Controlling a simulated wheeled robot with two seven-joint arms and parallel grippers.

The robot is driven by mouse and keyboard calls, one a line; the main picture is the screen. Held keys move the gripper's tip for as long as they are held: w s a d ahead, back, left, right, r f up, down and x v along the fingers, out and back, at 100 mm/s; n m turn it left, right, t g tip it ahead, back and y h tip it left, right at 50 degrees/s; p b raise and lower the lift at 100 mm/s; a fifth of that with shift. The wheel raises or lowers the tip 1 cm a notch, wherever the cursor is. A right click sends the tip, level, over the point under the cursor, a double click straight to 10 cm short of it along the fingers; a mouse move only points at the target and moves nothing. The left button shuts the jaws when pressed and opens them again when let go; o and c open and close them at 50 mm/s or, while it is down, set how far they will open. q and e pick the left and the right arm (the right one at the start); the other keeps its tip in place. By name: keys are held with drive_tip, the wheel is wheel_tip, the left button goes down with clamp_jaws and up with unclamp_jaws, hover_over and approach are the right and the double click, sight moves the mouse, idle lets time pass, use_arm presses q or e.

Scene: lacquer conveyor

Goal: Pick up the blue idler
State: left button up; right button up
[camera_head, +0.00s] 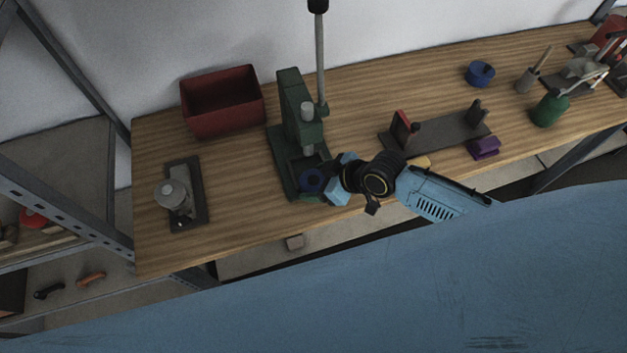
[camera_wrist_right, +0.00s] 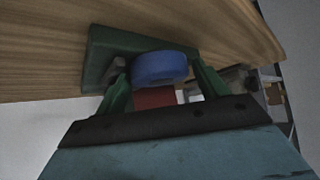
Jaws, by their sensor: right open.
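The blue idler (camera_head: 312,179) is a short, round blue piece with a dark centre, at the front of the green press base. In the right wrist view the blue idler (camera_wrist_right: 158,68) shows between two green fingers. My right gripper (camera_head: 318,185) reaches in from the right at the front of the press. Its jaws (camera_wrist_right: 162,84) are open, with a finger on each side of the idler. I cannot tell whether either finger touches it. My left gripper is not in view.
The green arbor press (camera_head: 290,108) with its tall lever stands just behind. A red bin (camera_head: 222,102) is at the back left, and a dark fixture (camera_head: 186,196) at the left. A dark bracket stand (camera_head: 438,132), a purple block (camera_head: 485,148) and another blue round piece (camera_head: 481,74) lie to the right.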

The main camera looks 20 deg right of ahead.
drive_tip(key=shift+c, duration=0.3)
drive_tip(key=c, duration=0.7)
drive_tip(key=shift+r, duration=0.1)
drive_tip(key=shift+c, duration=0.7)
drive_tip(key=shift+r, duration=0.1)
